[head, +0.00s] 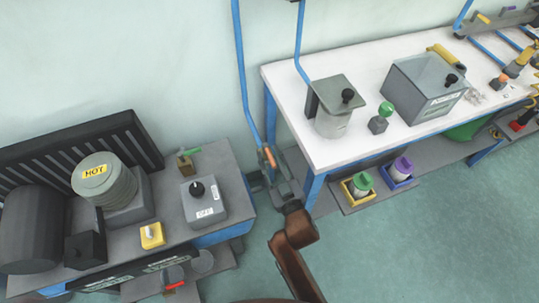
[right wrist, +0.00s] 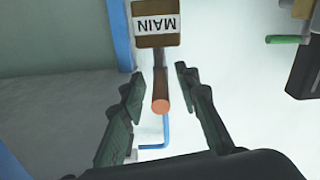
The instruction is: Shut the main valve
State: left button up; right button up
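The main valve shows in the right wrist view as a brown block with a white label reading MAIN (right wrist: 156,22). Its orange-tipped lever (right wrist: 161,104) points toward the camera. In the head view the orange lever (head: 269,157) shows at the foot of a blue pipe, between the two benches. My right gripper (right wrist: 163,82) is open, with one finger on each side of the lever and a visible gap to both. In the head view my right gripper (head: 281,172) partly hides the valve body. My left gripper is not in view.
A second valve with a green lever (head: 190,151) stands on the left grey bench, near a grey box with a black knob (head: 204,203). A HOT-labelled pot (head: 104,180) is farther left. The white table (head: 350,151) is close on the right. A blue pipe (head: 241,70) runs down the wall.

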jog(key=shift+w, duration=0.1)
grip_shut()
dwell(0.4)
dwell(0.3)
